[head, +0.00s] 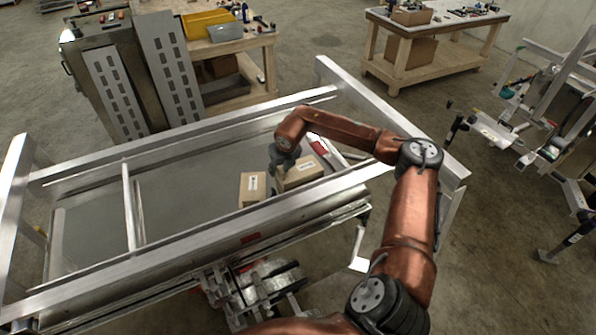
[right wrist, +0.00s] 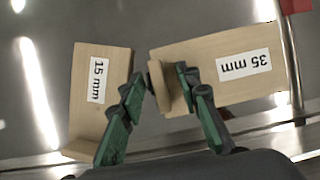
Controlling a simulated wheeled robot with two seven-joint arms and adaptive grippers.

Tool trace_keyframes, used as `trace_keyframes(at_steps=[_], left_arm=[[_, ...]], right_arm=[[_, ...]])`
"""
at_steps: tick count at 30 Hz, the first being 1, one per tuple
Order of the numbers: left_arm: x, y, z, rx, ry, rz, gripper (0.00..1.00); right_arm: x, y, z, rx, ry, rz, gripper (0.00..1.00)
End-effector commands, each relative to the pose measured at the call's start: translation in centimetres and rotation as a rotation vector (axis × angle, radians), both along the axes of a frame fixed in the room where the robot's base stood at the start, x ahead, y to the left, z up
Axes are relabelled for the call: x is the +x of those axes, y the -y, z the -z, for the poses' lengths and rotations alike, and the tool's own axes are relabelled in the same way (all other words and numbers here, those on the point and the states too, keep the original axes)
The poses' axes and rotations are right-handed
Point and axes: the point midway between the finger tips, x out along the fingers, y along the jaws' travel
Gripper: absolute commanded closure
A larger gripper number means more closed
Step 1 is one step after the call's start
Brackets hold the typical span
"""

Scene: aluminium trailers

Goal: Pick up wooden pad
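Two wooden pads lie side by side on the grey trailer bed. The left pad (head: 253,189) carries a "15 mm" label in the right wrist view (right wrist: 88,110). The right pad (head: 302,173) carries a "35 mm" label, and it also shows in the right wrist view (right wrist: 222,66). My right gripper (head: 284,165) is over the left end of the 35 mm pad. The pad appears still at bed level. My left gripper is not in view.
The aluminium trailer frame (head: 210,232) surrounds the bed with raised rails, and a crossbar (head: 132,205) stands to the left. A red marker (head: 319,147) is just beyond the 35 mm pad. Workbenches (head: 440,50) stand behind.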

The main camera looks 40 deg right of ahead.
Motion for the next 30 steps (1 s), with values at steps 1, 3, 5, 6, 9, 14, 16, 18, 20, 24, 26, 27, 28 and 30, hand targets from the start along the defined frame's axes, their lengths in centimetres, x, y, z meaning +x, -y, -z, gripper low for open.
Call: trace_keyframes(at_steps=[1, 3, 5, 6, 9, 14, 16, 18, 20, 24, 26, 27, 28, 30], left_arm=[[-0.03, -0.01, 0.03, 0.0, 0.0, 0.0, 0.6], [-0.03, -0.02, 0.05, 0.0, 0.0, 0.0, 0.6], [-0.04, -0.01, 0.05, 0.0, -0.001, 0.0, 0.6], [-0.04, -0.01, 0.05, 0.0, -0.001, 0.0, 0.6], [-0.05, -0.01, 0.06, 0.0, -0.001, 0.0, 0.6], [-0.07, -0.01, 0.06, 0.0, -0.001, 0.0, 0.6], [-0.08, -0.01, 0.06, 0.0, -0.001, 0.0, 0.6], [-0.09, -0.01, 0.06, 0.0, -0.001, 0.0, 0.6], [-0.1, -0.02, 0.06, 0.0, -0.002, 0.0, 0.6], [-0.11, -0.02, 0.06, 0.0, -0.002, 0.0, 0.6], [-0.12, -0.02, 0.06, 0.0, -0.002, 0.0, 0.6], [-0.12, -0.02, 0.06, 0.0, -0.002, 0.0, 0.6], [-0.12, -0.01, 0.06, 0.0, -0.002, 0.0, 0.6], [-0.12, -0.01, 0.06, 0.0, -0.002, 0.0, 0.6]], right_arm=[[0.01, 0.0, 0.01, 0.0, 0.0, 0.0, 0.7], [-0.01, 0.01, 0.01, 0.0, 0.0, 0.0, 0.7], [-0.01, 0.0, 0.0, 0.0, 0.0, 0.0, 0.72], [-0.01, 0.0, -0.01, 0.0, 0.0, 0.0, 0.75], [-0.01, 0.0, -0.03, 0.0, 0.0, 0.0, 0.82], [-0.01, 0.0, -0.04, 0.0, 0.0, 0.0, 0.93], [-0.02, -0.01, -0.05, 0.0, 0.0, 0.0, 0.98], [-0.01, 0.0, -0.05, 0.0, 0.0, 0.0, 1.0], [-0.02, 0.01, -0.06, 0.0, 0.0, 0.0, 1.0], [-0.01, 0.0, -0.06, 0.0, 0.0, 0.001, 1.0], [0.05, 0.02, -0.18, -0.001, 0.003, 0.001, 1.0], [0.05, 0.02, -0.18, -0.001, 0.003, 0.001, 1.0], [0.05, 0.02, -0.18, -0.001, 0.003, 0.001, 1.0], [0.05, 0.02, -0.18, -0.001, 0.003, 0.0, 1.0]])
